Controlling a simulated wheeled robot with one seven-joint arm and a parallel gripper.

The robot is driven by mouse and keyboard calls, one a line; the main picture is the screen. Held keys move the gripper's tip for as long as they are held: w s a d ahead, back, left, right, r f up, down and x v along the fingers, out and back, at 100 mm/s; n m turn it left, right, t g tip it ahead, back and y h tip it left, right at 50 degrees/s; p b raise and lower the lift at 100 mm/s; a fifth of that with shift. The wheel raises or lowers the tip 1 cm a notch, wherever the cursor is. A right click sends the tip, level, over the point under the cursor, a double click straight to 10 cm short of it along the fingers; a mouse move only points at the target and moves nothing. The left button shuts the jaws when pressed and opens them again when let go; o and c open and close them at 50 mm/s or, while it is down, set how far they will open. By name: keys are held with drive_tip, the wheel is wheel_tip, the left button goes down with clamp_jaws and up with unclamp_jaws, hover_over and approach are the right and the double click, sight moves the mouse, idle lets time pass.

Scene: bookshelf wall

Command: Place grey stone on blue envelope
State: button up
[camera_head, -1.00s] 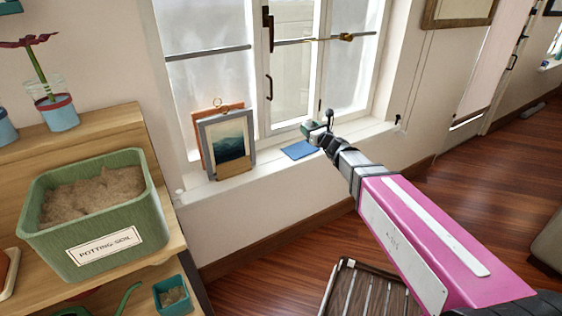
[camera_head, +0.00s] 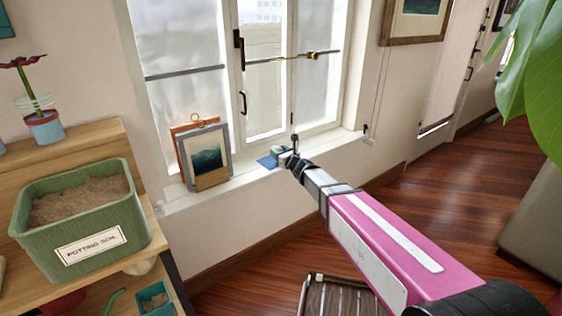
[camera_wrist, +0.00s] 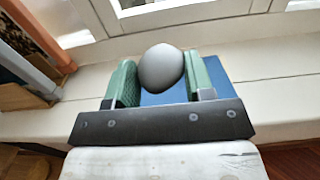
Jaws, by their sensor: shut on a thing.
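The grey stone (camera_wrist: 161,67) is a smooth, rounded lump held between the green pads of my gripper (camera_wrist: 160,80) in the wrist view. In the head view my gripper (camera_head: 285,154) is over the window sill, and the stone is too small to make out clearly. The blue envelope (camera_head: 267,162) lies flat on the sill, partly hidden by my gripper. In the wrist view the envelope (camera_wrist: 165,98) shows behind and below the stone. I cannot tell whether the stone touches it.
Framed pictures (camera_head: 208,158) lean on the sill (camera_head: 230,177) left of the envelope. The window (camera_head: 265,80) is behind. A green potting soil tub (camera_head: 80,232) stands on a wooden shelf at left.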

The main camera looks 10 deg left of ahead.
drive_tip(key=shift+w+d+f, duration=0.2)
drive_tip(key=shift+w+f, duration=0.15)
drive_tip(key=shift+w, duration=0.1)
drive_tip(key=shift+w+d+f, duration=0.2)
drive_tip(key=shift+w+f, duration=0.15)
drive_tip(key=shift+w, duration=0.1)
drive_tip(key=shift+f, duration=1.85)
drive_tip(key=shift+f, duration=0.1)
drive_tip(key=o, duration=1)
